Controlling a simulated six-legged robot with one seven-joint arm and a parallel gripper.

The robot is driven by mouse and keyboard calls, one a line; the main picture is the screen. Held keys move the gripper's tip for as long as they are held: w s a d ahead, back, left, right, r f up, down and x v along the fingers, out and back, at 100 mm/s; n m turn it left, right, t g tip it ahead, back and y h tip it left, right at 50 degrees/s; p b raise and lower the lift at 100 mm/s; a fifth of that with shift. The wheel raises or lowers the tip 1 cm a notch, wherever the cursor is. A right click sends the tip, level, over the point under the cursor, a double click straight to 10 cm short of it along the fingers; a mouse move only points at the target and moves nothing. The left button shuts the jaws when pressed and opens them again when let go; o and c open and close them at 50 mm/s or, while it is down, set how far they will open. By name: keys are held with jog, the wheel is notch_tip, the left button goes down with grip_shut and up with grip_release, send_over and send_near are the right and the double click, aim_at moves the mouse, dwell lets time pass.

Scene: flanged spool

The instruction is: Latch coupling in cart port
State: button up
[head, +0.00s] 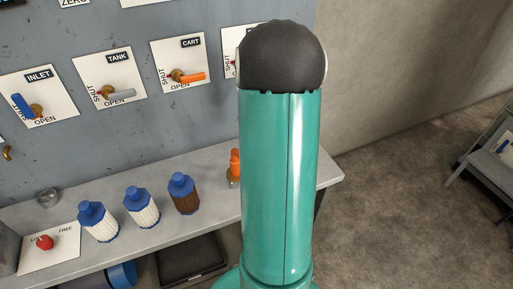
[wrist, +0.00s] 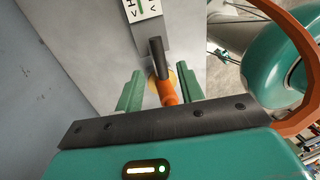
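An orange coupling (wrist: 168,94) with a black bar-like part (wrist: 156,52) lies between my gripper's two green fingers in the wrist view. My gripper (wrist: 160,86) is open, with a visible gap on each side of the orange part. A brass-coloured round piece shows partly behind the coupling. In the head view an orange fitting (head: 234,166) stands on the shelf, partly hidden by my teal arm. The CART plate (head: 178,64) on the wall panel carries a valve with an orange lever (head: 189,77). I cannot make out the cart port itself; my gripper is hidden in the head view.
The grey shelf (head: 150,214) holds two white bottles (head: 99,223) and a brown bottle (head: 183,195) with blue caps. A red knob (head: 45,242) sits at left. INLET (head: 37,96) and TANK (head: 109,78) plates hang above. An orange curved band (wrist: 297,30) is at right.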

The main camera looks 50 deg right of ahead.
notch_tip(320, 180, up, 10)
jog(key=w+d, duration=0.1)
jog(key=shift+w, duration=0.4)
